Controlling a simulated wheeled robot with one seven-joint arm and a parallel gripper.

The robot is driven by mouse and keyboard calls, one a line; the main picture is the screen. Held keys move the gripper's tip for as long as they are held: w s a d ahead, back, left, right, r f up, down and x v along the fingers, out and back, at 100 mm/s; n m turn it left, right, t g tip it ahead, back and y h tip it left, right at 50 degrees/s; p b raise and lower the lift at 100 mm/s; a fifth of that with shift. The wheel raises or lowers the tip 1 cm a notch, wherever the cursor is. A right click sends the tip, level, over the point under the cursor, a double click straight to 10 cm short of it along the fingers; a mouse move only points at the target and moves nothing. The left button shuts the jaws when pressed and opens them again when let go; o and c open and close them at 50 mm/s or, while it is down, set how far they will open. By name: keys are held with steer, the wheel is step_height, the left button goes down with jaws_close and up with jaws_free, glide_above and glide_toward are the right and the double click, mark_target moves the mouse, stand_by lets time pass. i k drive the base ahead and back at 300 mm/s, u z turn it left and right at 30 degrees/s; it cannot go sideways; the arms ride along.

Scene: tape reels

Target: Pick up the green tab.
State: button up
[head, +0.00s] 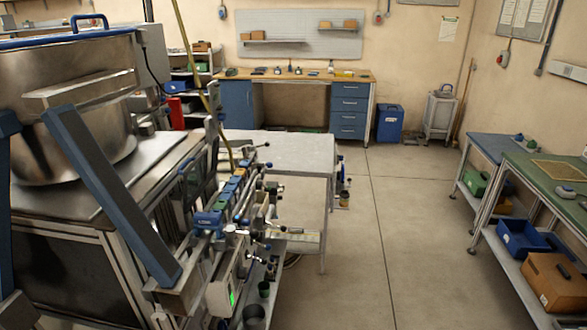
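I cannot tell for sure which thing is the green tab. A row of small coloured blocks (229,192) in blue, green and yellow runs along a metal rail at the right side of the big machine. A small bright green patch (232,297) shows on the front of a pale grey box (222,290) below that row. It is too small to tell whether it is a tab or a lit display. No gripper fingers show, so I cannot see where my gripper is relative to these things.
A steel drum machine (75,95) fills the left. A pale table (290,150) stands behind the rail. Green-topped bench (550,185) with blue (522,240) and brown boxes (558,280) is at right. A blue-drawered workbench (349,110) is at the back. The middle-right floor (395,220) is clear.

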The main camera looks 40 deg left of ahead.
mark_target(221, 204)
steer(key=u, duration=0.8)
steer(key=i, duration=0.95)
steer(key=u, duration=0.9)
